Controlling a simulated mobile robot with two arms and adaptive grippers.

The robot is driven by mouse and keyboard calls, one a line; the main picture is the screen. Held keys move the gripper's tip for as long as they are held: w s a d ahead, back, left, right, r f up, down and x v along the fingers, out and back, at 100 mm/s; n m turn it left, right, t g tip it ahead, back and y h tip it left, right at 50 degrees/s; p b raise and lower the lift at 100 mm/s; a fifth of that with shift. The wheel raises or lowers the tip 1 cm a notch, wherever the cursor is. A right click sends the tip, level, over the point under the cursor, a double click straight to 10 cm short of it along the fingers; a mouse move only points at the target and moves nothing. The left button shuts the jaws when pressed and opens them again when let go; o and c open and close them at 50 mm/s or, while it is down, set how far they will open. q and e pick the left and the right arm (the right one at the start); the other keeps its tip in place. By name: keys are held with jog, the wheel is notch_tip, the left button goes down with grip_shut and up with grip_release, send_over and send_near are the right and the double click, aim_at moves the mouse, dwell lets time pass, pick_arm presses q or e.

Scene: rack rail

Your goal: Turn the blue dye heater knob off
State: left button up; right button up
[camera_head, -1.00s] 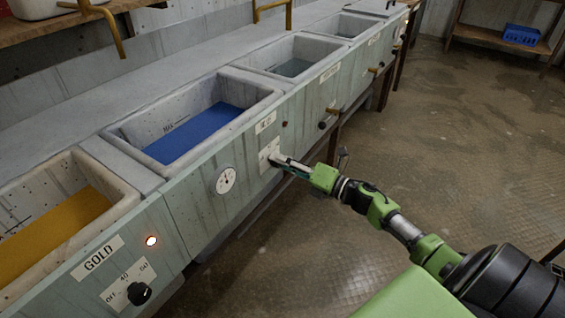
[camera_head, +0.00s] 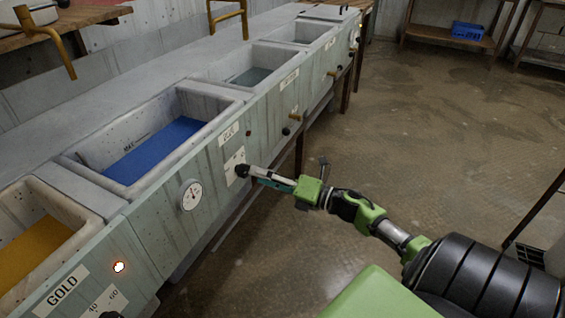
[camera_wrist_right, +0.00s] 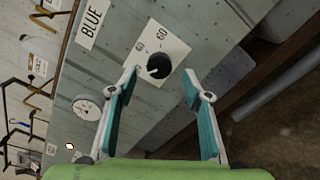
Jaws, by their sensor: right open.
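The blue dye heater knob (camera_head: 242,171) is black and sits on a white dial plate on the green front panel, below the blue dye basin (camera_head: 160,150). In the right wrist view the knob (camera_wrist_right: 158,66) shows between and beyond my fingertips, with a pale mark toward the lower left. The numbers 40 and 60 show on its plate; my left-hand finger hides part of the plate. My right gripper (camera_wrist_right: 159,76) is open and empty, just in front of the knob; the head view also shows it (camera_head: 258,175). My left gripper is out of view.
A gauge (camera_head: 190,195) is left of the knob. A small dark red lamp (camera_head: 248,132) beside the blue label looks unlit; the gold lamp (camera_head: 119,267) glows. The gold basin (camera_head: 40,240) is at the left. The floor (camera_head: 390,130) to the right is open.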

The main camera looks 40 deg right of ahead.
jog(key=v, duration=0.7)
jog(key=shift+s, duration=0.2)
